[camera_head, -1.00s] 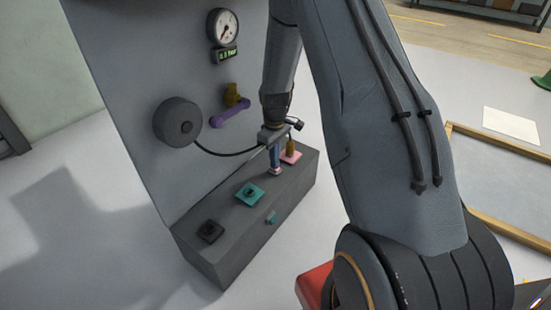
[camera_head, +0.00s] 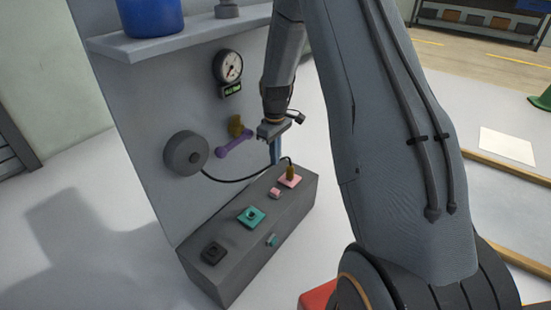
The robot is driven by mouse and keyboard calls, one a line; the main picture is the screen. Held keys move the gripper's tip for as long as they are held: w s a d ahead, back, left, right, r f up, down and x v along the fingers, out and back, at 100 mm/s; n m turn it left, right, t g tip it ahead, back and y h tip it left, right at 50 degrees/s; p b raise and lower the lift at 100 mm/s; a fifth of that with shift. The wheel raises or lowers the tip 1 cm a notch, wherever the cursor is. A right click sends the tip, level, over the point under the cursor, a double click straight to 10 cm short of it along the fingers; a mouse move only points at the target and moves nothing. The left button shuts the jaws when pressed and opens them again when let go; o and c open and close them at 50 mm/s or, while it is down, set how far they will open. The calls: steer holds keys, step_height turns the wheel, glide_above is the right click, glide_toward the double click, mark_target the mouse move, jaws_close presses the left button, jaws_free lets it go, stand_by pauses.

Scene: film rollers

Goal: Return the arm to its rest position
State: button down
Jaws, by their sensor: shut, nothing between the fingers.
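My arm comes down from the top of the view, and my gripper (camera_head: 274,158) hangs just above the back part of the dark grey box (camera_head: 235,262). Its blue fingers are shut and hold nothing, clear of the box top. On the box are a black square piece (camera_head: 213,253), a teal square piece (camera_head: 251,217), a small pink block (camera_head: 274,193) and a pink square piece (camera_head: 289,181) with a brass plug (camera_head: 290,172) standing at it. A smaller teal piece (camera_head: 271,240) sits on the box's front side. My upper arm hides the area right of the gripper.
Close behind the gripper stands a grey panel (camera_head: 130,110) with a gauge (camera_head: 228,66), a purple lever (camera_head: 235,145), a brass valve (camera_head: 237,126) and a round reel (camera_head: 186,152) with a black cable. A shelf (camera_head: 110,47) above carries a blue container (camera_head: 150,15).

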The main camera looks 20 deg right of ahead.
stand_by(0.5)
steer(key=s+a+r+m+t, duration=0.1)
steer(key=s+a+r+m, duration=0.1)
steer(key=s+a+r, duration=0.45)
steer(key=s+a+r+m+t, duration=0.1)
steer(key=s+r+m, duration=0.15)
steer(key=s, duration=0.65)
steer(key=s+a+r+m, duration=0.1)
steer(key=s+a+r, duration=0.2)
steer(key=s+r, duration=0.3)
steer(key=s+a+r+n+g+y, duration=0.1)
steer(key=s+a+r+n, duration=0.25)
steer(key=s+a, duration=0.55)
steer(key=s+a+r+n+g+y, duration=0.15)
steer(key=s+a+r, duration=0.25)
steer(key=s+a, duration=0.6)
steer(key=d+r+m+p, duration=0.2)
steer(key=d+r+p, duration=0.4)
steer(key=r+p, duration=0.3)
steer(key=w+d+r+m+h+p, duration=0.1)
steer(key=d+r+p, duration=0.5)
steer(key=p, duration=0.8)
steer(key=d+r+m+h+p, duration=0.1)
steer(key=d+r+m+p, duration=0.1)
steer(key=d+r+p, duration=0.4)
step_height(320, 180, up, 6)
steer(key=p, duration=0.6)
steer(key=shift+w+d+m+p, duration=0.3)
steer(key=shift+w+d+m, duration=0.05)
steer(key=shift+w+d, duration=0.05)
